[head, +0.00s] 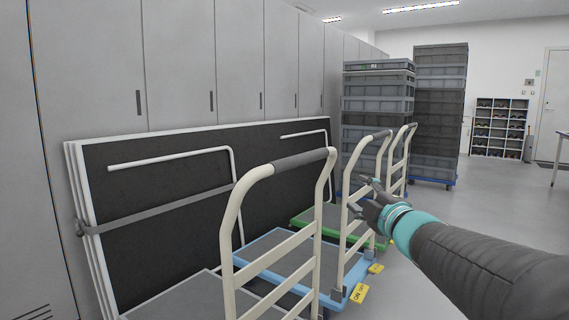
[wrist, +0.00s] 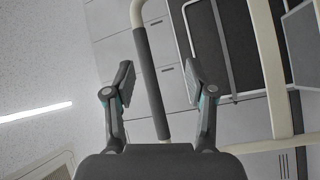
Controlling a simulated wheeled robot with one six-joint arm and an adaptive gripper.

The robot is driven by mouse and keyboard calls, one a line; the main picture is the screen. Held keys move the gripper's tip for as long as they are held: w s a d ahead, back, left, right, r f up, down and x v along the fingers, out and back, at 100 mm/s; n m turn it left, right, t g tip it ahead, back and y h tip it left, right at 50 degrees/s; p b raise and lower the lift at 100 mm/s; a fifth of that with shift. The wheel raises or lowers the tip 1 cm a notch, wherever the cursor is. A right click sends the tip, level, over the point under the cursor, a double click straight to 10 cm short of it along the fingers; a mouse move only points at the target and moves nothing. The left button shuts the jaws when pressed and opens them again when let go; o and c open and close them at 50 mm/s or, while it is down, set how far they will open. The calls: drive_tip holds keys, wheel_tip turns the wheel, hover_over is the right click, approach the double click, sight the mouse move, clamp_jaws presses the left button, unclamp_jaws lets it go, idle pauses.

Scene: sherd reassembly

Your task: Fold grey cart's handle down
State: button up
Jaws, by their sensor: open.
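The grey cart (head: 195,298) is the nearest one, at the lower left of the head view. Its cream handle (head: 231,230) stands upright, with a dark grey grip (head: 300,159) across the top. My gripper (head: 368,190) is to the right of this handle, in front of the blue cart's handle in the picture. In the wrist view my gripper (wrist: 160,85) is open and empty. A grey-sleeved handle bar (wrist: 149,80) appears between its two fingers. I cannot tell whether it touches them or which cart it belongs to.
A blue cart (head: 262,246) and a green cart (head: 303,217) stand behind, handles up. Black panels (head: 150,250) lean on the grey lockers (head: 180,60) to the left. Stacked crates (head: 438,110) stand at the back.

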sight(306, 162)
drive_tip(key=s+a+r+n+y, duration=0.2)
drive_tip(key=a+r+n+y, duration=0.1)
drive_tip(key=a+n+y, duration=0.3)
drive_tip(key=shift+g, duration=0.3)
drive_tip(key=x, duration=1.3)
drive_tip(key=shift+w+d+r, duration=0.15)
drive_tip(key=shift+w+r, duration=0.05)
drive_tip(key=shift+r, duration=0.05)
drive_tip(key=shift+c, duration=0.3)
clamp_jaws()
